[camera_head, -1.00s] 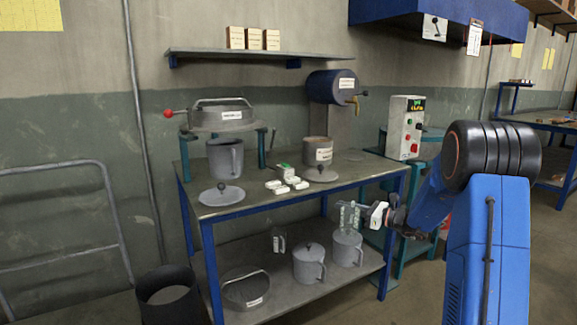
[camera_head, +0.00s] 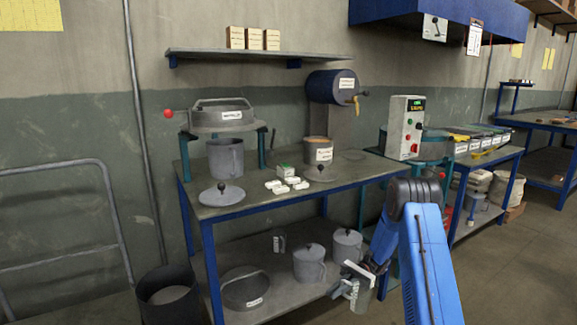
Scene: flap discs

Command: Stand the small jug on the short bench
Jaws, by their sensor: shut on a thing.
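My gripper (camera_head: 352,283) is shut on a small grey jug (camera_head: 363,295) with white markings. It holds the jug low, near the front right of the blue-legged bench (camera_head: 250,205). The jug looks roughly upright and its far side is hidden. To the right stands another blue-framed bench (camera_head: 487,157); which bench is the short one is not certain from the picture.
The middle bench carries a grey jug (camera_head: 225,157), a lid (camera_head: 221,194), white blocks (camera_head: 284,184) and a labelled tin (camera_head: 318,151). Lidded jugs (camera_head: 308,262) and a handled pan (camera_head: 246,288) fill the shelf below. A dark bin (camera_head: 168,295) stands front left. The right bench holds several trays (camera_head: 470,140).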

